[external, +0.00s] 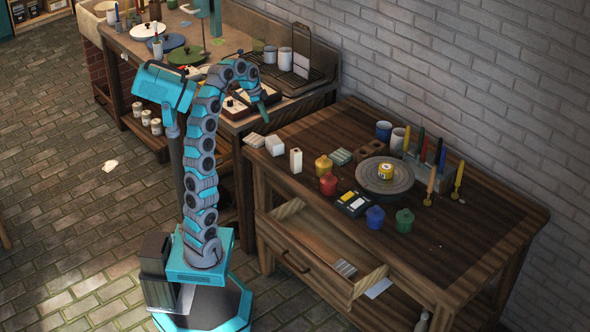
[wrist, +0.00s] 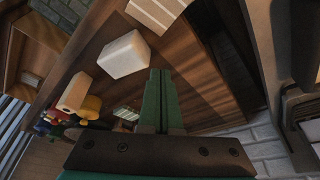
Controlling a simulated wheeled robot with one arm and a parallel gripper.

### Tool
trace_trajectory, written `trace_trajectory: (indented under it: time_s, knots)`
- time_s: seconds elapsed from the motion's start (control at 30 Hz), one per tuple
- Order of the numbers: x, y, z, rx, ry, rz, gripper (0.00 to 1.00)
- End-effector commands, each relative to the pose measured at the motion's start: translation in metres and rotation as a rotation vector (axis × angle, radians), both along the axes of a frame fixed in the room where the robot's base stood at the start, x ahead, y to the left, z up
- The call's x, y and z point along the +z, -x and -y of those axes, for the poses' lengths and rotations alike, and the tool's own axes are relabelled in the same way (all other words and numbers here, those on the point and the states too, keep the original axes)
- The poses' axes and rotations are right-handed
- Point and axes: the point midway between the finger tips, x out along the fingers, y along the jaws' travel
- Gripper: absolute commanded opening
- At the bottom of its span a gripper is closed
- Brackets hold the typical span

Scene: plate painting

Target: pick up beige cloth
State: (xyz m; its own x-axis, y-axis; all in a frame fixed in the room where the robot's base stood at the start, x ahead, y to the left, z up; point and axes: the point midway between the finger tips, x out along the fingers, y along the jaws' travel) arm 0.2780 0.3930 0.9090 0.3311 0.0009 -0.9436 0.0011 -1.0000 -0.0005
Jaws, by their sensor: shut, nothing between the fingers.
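A small pale beige folded stack with stripes, which looks like the beige cloth (external: 253,140), lies at the left corner of the wooden table (external: 440,235). It also shows at the top of the wrist view (wrist: 157,12), partly cut off by the frame edge. My gripper (external: 264,108) is above and left of that table corner, pointing down. In the wrist view my green fingers (wrist: 161,75) are together with nothing between them. They are apart from the cloth.
A white block (external: 275,145) sits close beside the cloth, and a smaller upright one (external: 296,160) stands further right. The table's drawer (external: 320,250) is open. A counter with a tray (external: 240,105) stands behind.

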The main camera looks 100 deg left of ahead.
Motion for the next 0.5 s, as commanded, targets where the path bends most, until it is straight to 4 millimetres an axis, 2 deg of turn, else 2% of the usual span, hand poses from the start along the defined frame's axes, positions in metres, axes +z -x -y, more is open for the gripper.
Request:
trace_trajectory:
  time_s: [0.03, 0.1, 0.5]
  knots:
    - [0.0070, -0.0001, 0.0000, 0.000, 0.001, 0.000, 0.06]
    - [0.0083, 0.0000, 0.0000, 0.000, 0.001, 0.000, 0.14]
    - [0.0067, -0.0001, 0.0001, 0.000, 0.001, 0.000, 0.56]
